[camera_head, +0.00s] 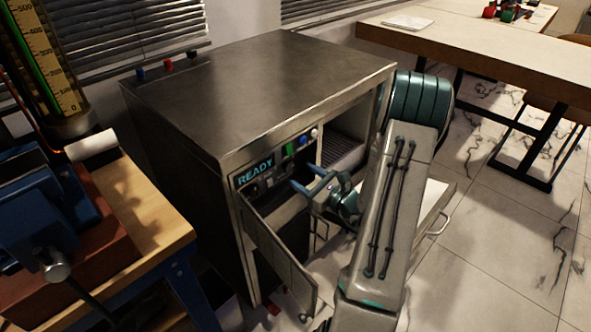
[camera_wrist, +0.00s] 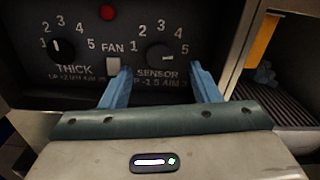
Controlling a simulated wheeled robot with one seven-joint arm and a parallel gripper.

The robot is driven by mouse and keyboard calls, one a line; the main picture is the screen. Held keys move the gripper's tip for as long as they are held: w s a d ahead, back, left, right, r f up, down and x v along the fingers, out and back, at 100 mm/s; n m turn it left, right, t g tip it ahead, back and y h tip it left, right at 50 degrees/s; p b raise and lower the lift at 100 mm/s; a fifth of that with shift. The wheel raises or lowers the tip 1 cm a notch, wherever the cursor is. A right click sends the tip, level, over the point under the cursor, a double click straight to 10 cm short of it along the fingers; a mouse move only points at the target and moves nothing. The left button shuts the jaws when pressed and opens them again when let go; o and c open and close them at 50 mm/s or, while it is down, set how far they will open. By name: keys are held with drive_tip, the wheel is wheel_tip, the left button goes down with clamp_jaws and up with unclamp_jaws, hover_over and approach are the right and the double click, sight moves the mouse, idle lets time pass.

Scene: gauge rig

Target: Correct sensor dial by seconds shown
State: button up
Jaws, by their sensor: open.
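The sensor dial (camera_wrist: 160,56) is a round dark knob on the black panel, with numbers 1 to 5 around its top. Its white mark lies on the right side, pointing roughly toward 5 or just below it. Small print under SENSOR is hard to read. The display (camera_head: 256,171) on the machine reads READY; no seconds are legible. My gripper (camera_head: 311,184) is open in front of the panel. In the wrist view its blue fingertips (camera_wrist: 162,78) stand apart, below and to either side of the sensor dial, with nothing between them.
Left of the sensor dial are a FAN switch (camera_wrist: 113,66), a THICK dial (camera_wrist: 63,48) and a red light (camera_wrist: 108,13). The machine's lower door (camera_head: 280,250) hangs open below. An open slatted bay (camera_head: 343,150) is right of the panel. A workbench (camera_head: 150,215) stands left.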

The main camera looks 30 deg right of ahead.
drive_tip(key=v, duration=0.9)
drive_tip(key=shift+s+p, duration=0.25)
drive_tip(key=shift+p, duration=0.2)
drive_tip(key=shift+d, duration=0.1)
